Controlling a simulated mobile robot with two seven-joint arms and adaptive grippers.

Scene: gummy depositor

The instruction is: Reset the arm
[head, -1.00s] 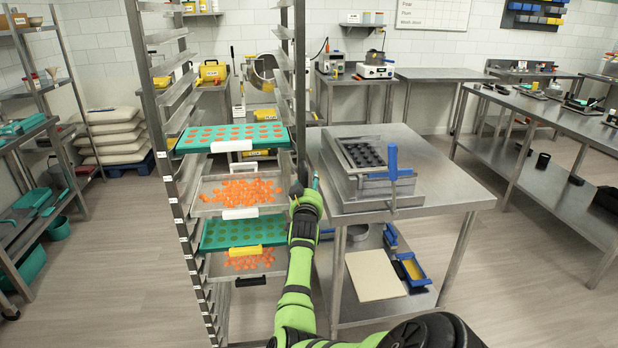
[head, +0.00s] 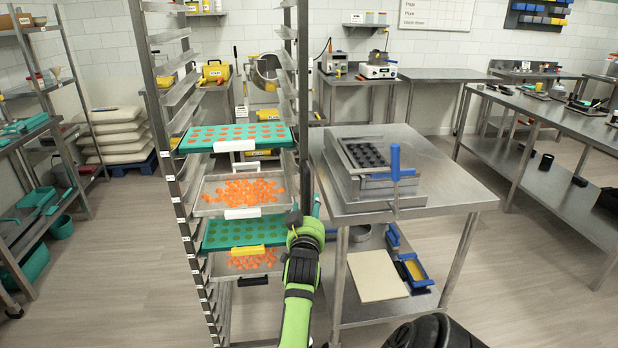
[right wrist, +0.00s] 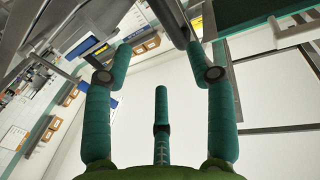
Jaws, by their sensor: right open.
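My right gripper (head: 308,203) is raised in front of the gap between the tray rack and the steel table. In the right wrist view my right gripper (right wrist: 160,58) is open, its teal fingers spread with nothing between them. The rack (head: 165,130) holds a teal mould tray (head: 205,133), a metal tray of orange gummies (head: 212,190), a second teal tray (head: 222,235) with a yellow handle and a lower tray of gummies (head: 250,261). The depositor (head: 372,184), with a blue handle, stands on the steel table (head: 435,165). My left gripper is out of view.
The steel table's left edge is close to my right arm. Its lower shelf carries a pale board (head: 377,276) and a blue-and-yellow tool (head: 414,271). A long bench (head: 560,120) stands at right and a shelf with teal tubs (head: 35,262) at left. The floor between is clear.

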